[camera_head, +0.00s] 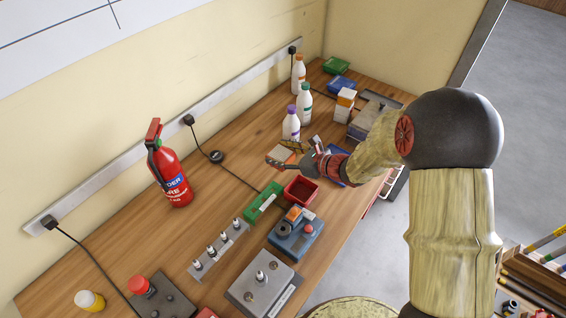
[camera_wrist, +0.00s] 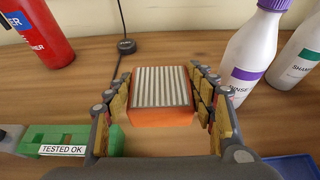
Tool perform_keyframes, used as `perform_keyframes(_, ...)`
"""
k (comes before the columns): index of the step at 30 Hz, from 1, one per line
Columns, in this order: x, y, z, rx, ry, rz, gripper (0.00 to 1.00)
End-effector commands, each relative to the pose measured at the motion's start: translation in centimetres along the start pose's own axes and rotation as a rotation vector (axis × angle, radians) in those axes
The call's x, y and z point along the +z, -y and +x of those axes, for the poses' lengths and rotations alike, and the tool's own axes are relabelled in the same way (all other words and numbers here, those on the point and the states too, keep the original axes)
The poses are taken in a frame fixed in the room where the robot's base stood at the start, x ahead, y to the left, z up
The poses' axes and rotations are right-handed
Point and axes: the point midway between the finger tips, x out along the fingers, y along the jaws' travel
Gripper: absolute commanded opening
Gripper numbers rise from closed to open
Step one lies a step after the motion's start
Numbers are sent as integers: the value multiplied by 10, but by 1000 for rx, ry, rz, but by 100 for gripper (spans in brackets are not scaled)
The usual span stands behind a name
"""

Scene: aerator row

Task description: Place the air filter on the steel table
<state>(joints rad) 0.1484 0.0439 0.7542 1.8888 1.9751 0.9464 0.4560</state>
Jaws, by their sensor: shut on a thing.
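The air filter (camera_wrist: 160,88), an orange block with a ridged grey top, sits between the fingers of my gripper (camera_wrist: 161,74) in the wrist view. The fingers are shut on its two sides. In the head view my gripper (camera_head: 291,155) is over the wooden bench, left of the purple-capped bottle's base, and the filter (camera_head: 279,153) shows small and partly covered by the fingers. I cannot make out a steel table in either view.
A red extinguisher (camera_head: 171,173) stands left on the wooden bench (camera_head: 222,185). Bottles, including a purple-capped one (camera_head: 291,125), stand behind my gripper. A red bin (camera_head: 300,190), green box (camera_head: 264,202) and blue device (camera_head: 295,235) lie in front. Grey floor is at right.

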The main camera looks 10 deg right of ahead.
Motion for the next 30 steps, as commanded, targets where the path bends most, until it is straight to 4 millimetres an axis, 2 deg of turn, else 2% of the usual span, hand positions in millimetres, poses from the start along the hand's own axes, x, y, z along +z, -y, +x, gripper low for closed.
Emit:
perform_keyframes(1,-8,7,6,-1,1,1,30)
perform_keyframes(6,-19,20,16,-2,2,-1,30)
perform_keyframes(11,-24,25,20,-2,2,0,30)
perform_keyframes(18,-53,27,32,-1,1,0,30)
perform_keyframes(30,-57,27,34,-2,2,-2,30)
